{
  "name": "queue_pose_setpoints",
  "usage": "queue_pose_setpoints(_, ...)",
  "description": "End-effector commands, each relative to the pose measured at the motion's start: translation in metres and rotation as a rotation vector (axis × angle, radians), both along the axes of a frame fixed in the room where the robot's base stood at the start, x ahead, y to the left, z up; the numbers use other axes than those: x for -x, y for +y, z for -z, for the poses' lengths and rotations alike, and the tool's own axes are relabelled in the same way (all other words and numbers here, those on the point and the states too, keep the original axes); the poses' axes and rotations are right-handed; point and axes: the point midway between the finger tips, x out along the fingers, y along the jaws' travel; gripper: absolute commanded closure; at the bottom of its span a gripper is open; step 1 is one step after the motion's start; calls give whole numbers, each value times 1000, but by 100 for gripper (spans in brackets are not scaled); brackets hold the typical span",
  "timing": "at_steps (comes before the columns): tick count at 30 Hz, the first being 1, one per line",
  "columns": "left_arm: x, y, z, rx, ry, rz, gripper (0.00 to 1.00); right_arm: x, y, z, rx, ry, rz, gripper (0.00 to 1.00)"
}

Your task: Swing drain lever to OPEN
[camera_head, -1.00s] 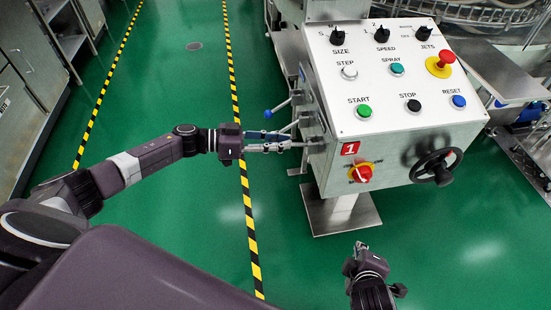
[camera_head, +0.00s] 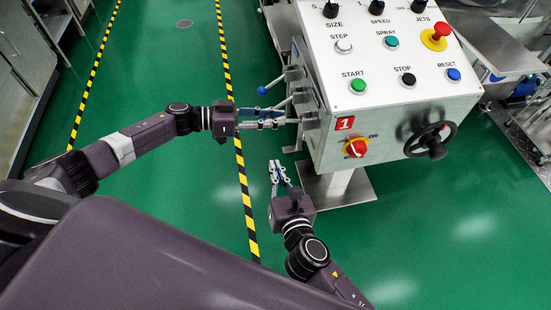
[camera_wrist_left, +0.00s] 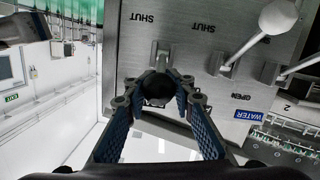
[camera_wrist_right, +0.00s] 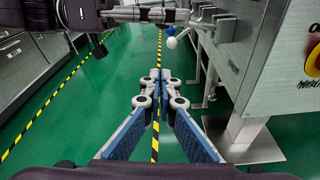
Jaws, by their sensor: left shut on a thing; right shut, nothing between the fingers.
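My left gripper (camera_head: 280,123) is shut on a lever at the left side of the control box (camera_head: 392,112). In the left wrist view its fingers (camera_wrist_left: 158,80) close around a dark round knob (camera_wrist_left: 158,90). The words SHUT and OPEN show upside down on the plate (camera_wrist_left: 190,45); no drain label is readable. A lever with a white ball (camera_wrist_left: 277,17) stands beside it. A blue-ball lever (camera_head: 262,90) shows farther back. My right gripper (camera_head: 278,165) is shut and empty, below the left one and apart from the box; it also shows in the right wrist view (camera_wrist_right: 157,78).
A handwheel (camera_head: 431,140) and a red-and-yellow rotary switch (camera_head: 356,147) are on the box front. The box stands on a metal pedestal (camera_head: 342,187). Green floor (camera_head: 180,230) with yellow-black tape (camera_head: 243,185) is open to the left.

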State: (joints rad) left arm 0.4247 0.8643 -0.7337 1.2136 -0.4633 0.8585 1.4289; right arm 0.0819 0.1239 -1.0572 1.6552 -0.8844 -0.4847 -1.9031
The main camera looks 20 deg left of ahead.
Motion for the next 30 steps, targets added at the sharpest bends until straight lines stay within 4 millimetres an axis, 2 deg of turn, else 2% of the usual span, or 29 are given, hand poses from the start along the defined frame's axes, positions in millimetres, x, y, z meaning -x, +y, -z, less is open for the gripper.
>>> queue_pose_setpoints(1, -1, -6, -6, 14, -8, 8, 100, -7, 5, 1, -2, 0, 3, 100)
queue_pose_setpoints(16, 0, -6, -5, 12, -7, 8, 100, -68, 50, 18, -4, 3, 3, 100)
queue_pose_setpoints(24, 0, -6, -5, 12, -7, 8, 100, -82, 51, -10, -4, 1, 5, 100)
queue_pose_setpoints(30, 0, -6, -5, 11, -6, 9, 100, -84, 52, -16, -4, 3, 4, 100)
